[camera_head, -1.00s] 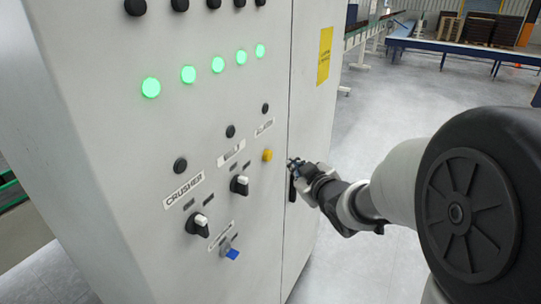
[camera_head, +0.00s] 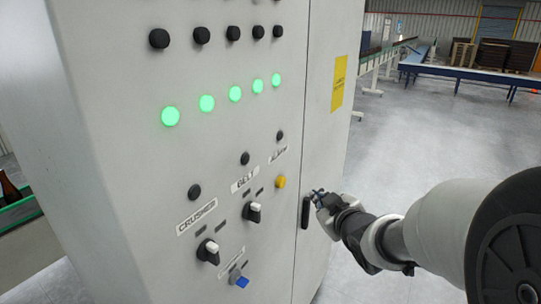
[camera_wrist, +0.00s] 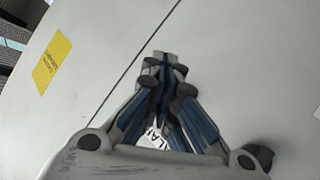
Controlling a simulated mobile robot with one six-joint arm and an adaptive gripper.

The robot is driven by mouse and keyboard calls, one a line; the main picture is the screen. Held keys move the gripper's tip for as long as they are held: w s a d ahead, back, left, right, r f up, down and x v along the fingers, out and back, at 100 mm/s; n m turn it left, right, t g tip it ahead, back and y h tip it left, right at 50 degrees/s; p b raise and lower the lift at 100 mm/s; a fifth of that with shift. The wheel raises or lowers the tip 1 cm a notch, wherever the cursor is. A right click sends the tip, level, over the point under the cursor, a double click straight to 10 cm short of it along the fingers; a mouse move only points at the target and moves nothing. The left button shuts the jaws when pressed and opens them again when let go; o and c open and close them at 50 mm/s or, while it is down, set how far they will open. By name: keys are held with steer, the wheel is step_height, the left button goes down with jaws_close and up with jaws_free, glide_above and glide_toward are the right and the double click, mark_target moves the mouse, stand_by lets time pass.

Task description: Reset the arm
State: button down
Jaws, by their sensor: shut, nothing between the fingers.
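My gripper (camera_head: 318,195) is at the right in the head view, beside the door handle of a grey-white control cabinet (camera_head: 110,160). In the wrist view my gripper (camera_wrist: 165,68) has its blue-and-grey fingers drawn together at the tips, with nothing between them. Behind the fingers is the pale cabinet face (camera_wrist: 235,60) with a dark door seam. Part of a label shows between the finger linkages. I cannot tell from these views whether the fingertips touch the cabinet.
The cabinet carries several lit green lamps (camera_head: 235,94), a yellow button (camera_head: 281,182), a crusher knob (camera_head: 208,251), a belt knob (camera_head: 254,212) and a blue-tipped switch (camera_head: 239,279). A dark handle (camera_head: 305,212) is close to my gripper. Open floor (camera_head: 430,130) lies to the right.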

steer(key=s+a+f+m+g+h+b, duration=0.1)
steer(key=s+m+g, duration=0.2)
steer(key=s, duration=1.3)
steer(key=s+a+f+m+g, duration=0.1)
steer(key=s+m+g, duration=0.3)
steer(key=s, duration=1.3)
steer(key=shift+s+a+f+g+h+b, duration=0.15)
steer(key=shift+s+f+g+h+b, duration=0.2)
steer(key=shift+f+g, duration=0.6)
steer(key=c, duration=2.3)
jaws_free()
steer(key=shift+w+r, duration=0.1)
steer(key=shift+r, duration=0.05)
